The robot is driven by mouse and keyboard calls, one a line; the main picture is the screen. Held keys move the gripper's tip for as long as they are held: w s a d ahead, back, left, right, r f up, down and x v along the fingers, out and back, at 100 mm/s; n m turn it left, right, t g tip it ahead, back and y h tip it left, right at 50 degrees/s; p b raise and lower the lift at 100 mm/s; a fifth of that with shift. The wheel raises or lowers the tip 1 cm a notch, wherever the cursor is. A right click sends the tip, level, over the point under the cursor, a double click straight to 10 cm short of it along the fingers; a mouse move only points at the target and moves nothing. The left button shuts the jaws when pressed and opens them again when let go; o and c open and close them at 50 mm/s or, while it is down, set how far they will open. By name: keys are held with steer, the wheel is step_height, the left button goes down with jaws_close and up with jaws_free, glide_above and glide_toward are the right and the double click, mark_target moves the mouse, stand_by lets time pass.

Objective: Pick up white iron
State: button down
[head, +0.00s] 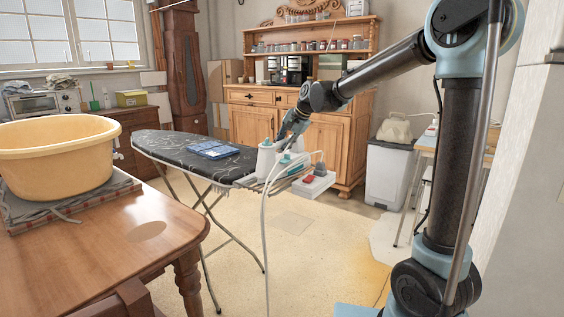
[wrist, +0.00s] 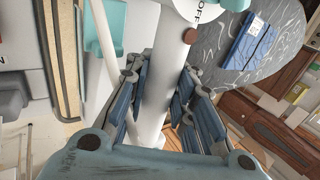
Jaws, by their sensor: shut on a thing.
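The white iron (head: 265,160) with teal parts is at the right end of the ironing board (head: 165,145) in the head view. My gripper (head: 287,135) reaches down to it from the right. In the wrist view the fingers of my gripper (wrist: 155,100) are shut around the white rounded handle of the iron (wrist: 153,70). Teal parts and an "OFF" mark show near the top. I cannot tell whether the iron touches the board. A white cord hangs from that end of the board.
A folded blue cloth (head: 212,149) lies on the dark board cover. A wooden table with a yellow basin (head: 58,155) is at the left. A wooden dresser (head: 245,115) with jars stands behind. A white bin (head: 388,175) is at the right. The floor in front is clear.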

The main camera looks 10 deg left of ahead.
steer(key=shift+r, duration=5.05)
steer(key=c, duration=2.3)
jaws_free()
jaws_close()
